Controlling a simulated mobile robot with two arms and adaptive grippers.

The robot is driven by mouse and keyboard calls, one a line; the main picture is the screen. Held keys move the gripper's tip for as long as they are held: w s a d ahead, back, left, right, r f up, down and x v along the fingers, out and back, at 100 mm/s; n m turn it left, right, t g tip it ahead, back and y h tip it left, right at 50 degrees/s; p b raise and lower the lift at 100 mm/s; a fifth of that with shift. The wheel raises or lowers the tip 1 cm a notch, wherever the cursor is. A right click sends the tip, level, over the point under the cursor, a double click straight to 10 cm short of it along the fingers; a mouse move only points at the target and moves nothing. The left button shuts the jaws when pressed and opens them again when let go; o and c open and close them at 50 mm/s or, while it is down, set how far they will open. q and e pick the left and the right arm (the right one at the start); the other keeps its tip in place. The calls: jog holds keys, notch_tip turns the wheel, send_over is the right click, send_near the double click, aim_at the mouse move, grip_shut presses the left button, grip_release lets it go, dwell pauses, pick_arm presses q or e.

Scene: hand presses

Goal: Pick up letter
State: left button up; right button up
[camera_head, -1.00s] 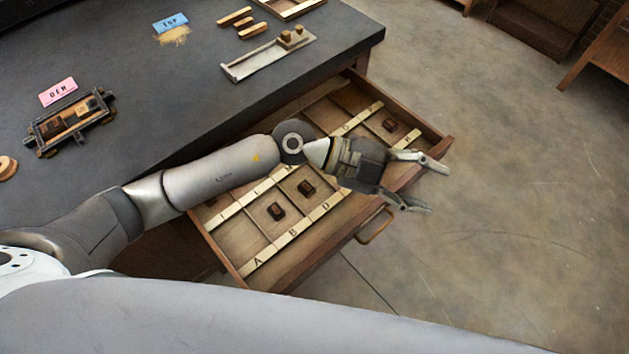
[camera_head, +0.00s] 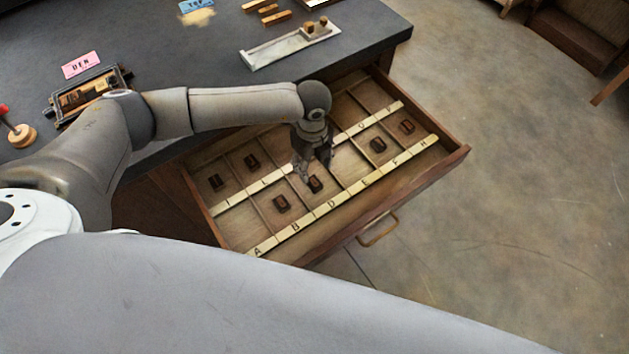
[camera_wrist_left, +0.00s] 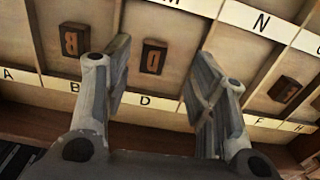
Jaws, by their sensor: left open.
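Small dark letter blocks lie in the compartments of an open wooden drawer (camera_head: 440,165). My left gripper (camera_head: 312,172) points down into the drawer, above the compartment marked D, with its jaws open and empty. One block (camera_head: 316,185) lies right by its fingertips. In the left wrist view, this block with an orange D (camera_wrist_left: 152,57) shows between the two spread fingers (camera_wrist_left: 163,60). A block with a B (camera_wrist_left: 74,40) lies in the compartment to its left, and another block (camera_wrist_left: 284,88) lies to the right. My right gripper is out of view.
Thin dividers and pale lettered strips (camera_head: 290,232) split the drawer. Several other blocks lie in it, such as one at the far right (camera_head: 407,127). The dark table (camera_head: 215,55) beside it holds a metal tray (camera_head: 290,45), a pink card (camera_head: 82,65) and a small press.

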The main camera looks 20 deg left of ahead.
aim_at(312, 179)
pick_arm(q)
jog(key=f, duration=0.1)
jog(key=f+p, duration=0.1)
jog(key=f, duration=0.1)
jog(key=s+f, duration=0.1)
jog(key=f, duration=0.1)
jog(key=shift+w+f, duration=0.1)
jog(key=shift+f, duration=0.2)
jog(key=shift+c, duration=0.3)
jog(key=c, duration=0.8)
